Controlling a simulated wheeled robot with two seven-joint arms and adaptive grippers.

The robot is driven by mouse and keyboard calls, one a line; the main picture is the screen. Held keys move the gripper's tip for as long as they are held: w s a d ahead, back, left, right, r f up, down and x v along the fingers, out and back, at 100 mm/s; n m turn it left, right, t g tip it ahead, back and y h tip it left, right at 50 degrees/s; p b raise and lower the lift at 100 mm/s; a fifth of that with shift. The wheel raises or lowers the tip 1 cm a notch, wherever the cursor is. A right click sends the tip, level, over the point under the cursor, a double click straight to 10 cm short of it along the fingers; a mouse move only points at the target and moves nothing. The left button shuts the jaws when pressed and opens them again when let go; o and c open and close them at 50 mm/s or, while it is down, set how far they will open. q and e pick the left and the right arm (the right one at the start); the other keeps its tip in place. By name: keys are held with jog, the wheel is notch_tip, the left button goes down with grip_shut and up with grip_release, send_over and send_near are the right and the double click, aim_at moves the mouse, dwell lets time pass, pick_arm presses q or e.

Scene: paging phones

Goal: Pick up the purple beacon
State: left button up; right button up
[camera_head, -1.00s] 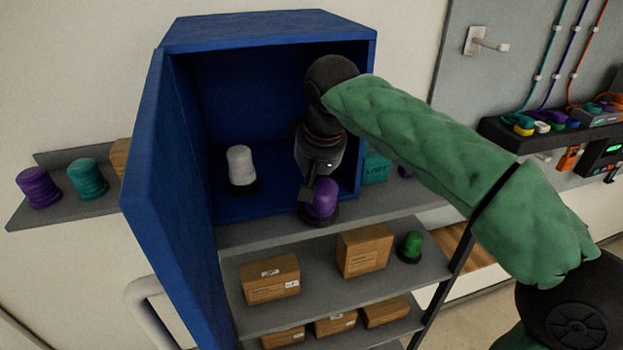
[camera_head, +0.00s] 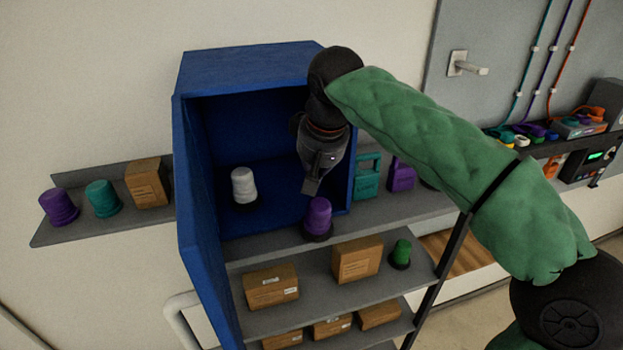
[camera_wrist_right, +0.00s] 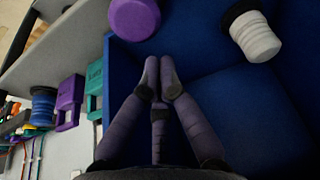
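A purple beacon (camera_head: 318,215) with a dark base stands upright at the front right of the blue cabinet's floor. In the right wrist view its purple top (camera_wrist_right: 134,18) is cut off by the upper edge, just beyond my fingertips. My right gripper (camera_head: 311,188) hangs above and slightly left of this beacon in the head view. In the wrist view the right fingers (camera_wrist_right: 160,70) come together with nothing between them, apart from the beacon. Another purple beacon (camera_head: 59,206) stands on the shelf left of the cabinet. My left gripper is not in view.
The open blue cabinet (camera_head: 250,68) has side walls close to my right gripper. A white beacon (camera_head: 243,186) stands inside, to the left. A teal holder (camera_head: 367,178) and a purple holder (camera_head: 401,175) stand outside its right wall. Boxes and a green beacon (camera_head: 401,253) are below.

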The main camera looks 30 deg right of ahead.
aim_at(323, 203)
jog(key=o, duration=0.5)
jog(key=shift+s+r, duration=0.15)
jog(key=shift+r, duration=0.35)
jog(key=o, duration=0.4)
jog(key=shift+a+r+m, duration=0.1)
jog(key=shift+m, duration=0.3)
jog(key=o, duration=0.5)
jog(key=shift+s+m+b, duration=0.15)
jog(key=shift+m+b, duration=0.65)
jog(key=m+b, duration=0.1)
jog(key=m, duration=0.1)
jog(key=s+m+b, duration=0.1)
jog(key=m+b, duration=0.1)
jog(key=m, duration=0.1)
jog(key=s+r+m+y+b, duration=0.1)
jog(key=m, duration=0.1)
jog(key=shift+s+d+m+g, duration=0.1)
jog(key=shift+d+m+g, duration=0.2)
jog(key=shift+d+g, duration=0.1)
jog(key=m, duration=0.1)
jog(key=s+m+b, duration=0.1)
jog(key=shift+s+a+r+m, duration=0.1)
jog(key=shift+r+m, duration=0.3)
jog(key=shift+f+g+b, duration=0.2)
jog(key=shift+g+b, duration=0.1)
jog(key=shift+b, duration=0.05)
jog(key=x, duration=0.5)
jog(key=shift+b, duration=0.4)
jog(key=shift+x, duration=2.6)
